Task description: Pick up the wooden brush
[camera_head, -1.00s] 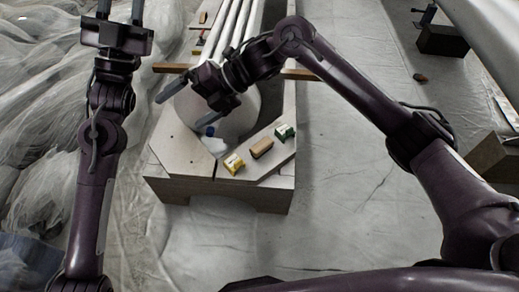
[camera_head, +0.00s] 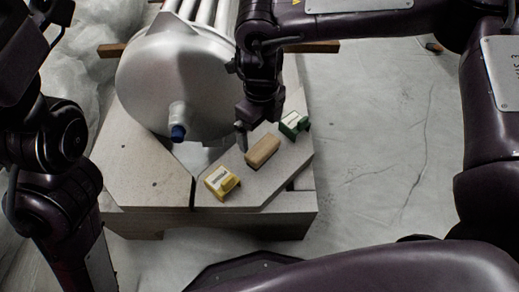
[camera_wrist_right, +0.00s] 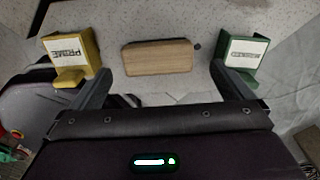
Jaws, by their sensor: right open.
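The wooden brush (camera_head: 263,150) is a small light-brown block lying on the slanted pale board, between a yellow box and a green box. In the right wrist view the brush (camera_wrist_right: 159,57) lies across the picture, just beyond the fingertips and between their lines. My right gripper (camera_wrist_right: 160,78) is open and empty, with one finger on each side. In the head view the right gripper (camera_head: 258,125) points down just behind the brush; one finger shows by its left end, and the arm partly hides the other. My left arm stands at the left, its fingers out of the picture.
The yellow box (camera_head: 221,182) and the green box (camera_head: 294,124) stand close to the brush's ends.

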